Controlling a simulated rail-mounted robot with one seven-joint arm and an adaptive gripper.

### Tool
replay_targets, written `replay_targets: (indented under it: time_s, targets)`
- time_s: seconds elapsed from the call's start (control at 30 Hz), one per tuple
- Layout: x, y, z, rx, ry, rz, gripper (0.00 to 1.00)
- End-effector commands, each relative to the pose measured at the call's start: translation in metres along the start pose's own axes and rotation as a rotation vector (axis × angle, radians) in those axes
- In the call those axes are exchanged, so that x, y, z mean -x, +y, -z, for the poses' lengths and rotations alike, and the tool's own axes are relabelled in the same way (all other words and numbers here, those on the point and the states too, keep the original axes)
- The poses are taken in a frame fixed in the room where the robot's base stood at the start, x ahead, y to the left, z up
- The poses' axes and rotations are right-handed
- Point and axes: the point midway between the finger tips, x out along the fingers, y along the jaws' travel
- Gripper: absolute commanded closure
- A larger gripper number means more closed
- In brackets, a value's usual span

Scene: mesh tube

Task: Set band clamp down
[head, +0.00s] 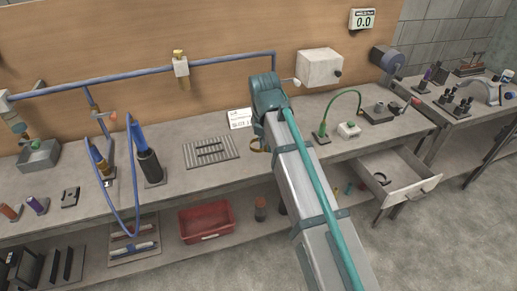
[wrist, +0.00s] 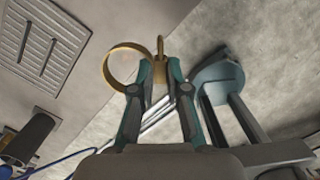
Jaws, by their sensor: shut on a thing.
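The band clamp is a brass-coloured ring (wrist: 107,66) with a small upright tab, in the wrist view. My gripper (wrist: 160,66) is shut on the tab, and the ring sticks out to the left of the fingertips. In the head view a bit of the tan band clamp (head: 255,149) shows beside my arm, near the front part of the workbench (head: 185,185). My fingers are hidden behind my arm there. I cannot tell whether the clamp touches the bench top.
A grooved plate (head: 211,152) lies on the bench left of my arm, with a white card (head: 238,118) behind it. A dark cylinder (head: 150,166) stands further left. A red bin (head: 207,222) sits on the lower shelf. A drawer (head: 402,182) stands open at right.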

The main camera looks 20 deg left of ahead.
Motion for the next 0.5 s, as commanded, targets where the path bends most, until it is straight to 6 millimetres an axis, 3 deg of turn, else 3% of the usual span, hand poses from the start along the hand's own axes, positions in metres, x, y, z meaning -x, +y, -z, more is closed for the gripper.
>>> replay_targets:
  time_s: [0.13, 0.3, 0.5]
  targets:
    - [-0.016, 0.019, -0.031, 0.000, 0.003, 0.002, 1.00]
    - [-0.049, 0.028, -0.045, 0.000, 0.002, 0.002, 1.00]
    - [-0.068, 0.034, -0.054, 0.000, 0.001, 0.000, 1.00]
